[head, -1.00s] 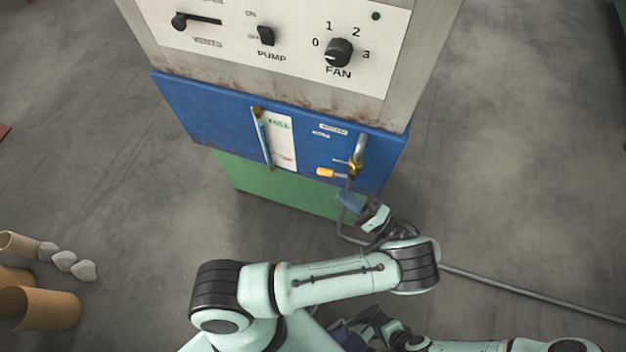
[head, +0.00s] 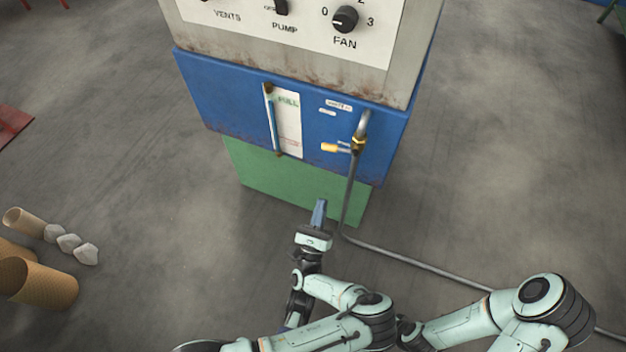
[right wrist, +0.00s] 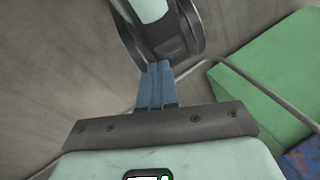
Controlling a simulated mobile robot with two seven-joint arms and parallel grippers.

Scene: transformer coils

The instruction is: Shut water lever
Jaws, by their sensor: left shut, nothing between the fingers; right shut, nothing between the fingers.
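The water lever (head: 335,148) has a yellow handle. It points left, roughly crosswise to the pipe, from a brass valve (head: 358,143) on the blue cabinet front. A grey pipe enters the valve from above and a hose (head: 350,195) runs down from it. My left gripper (head: 320,202) is shut and empty, in front of the green base, below and apart from the lever. My right gripper (right wrist: 157,66) is shut and empty in the right wrist view, close to a pale arm link; I cannot pick it out in the head view. The lever is not visible in the right wrist view.
The blue cabinet (head: 225,95) has a level gauge (head: 287,122) left of the lever. A control panel (head: 300,22) is above. The green base (head: 265,175) also shows in the right wrist view (right wrist: 265,85). The hose crosses the floor to the right. Cardboard tubes (head: 42,283) lie at left.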

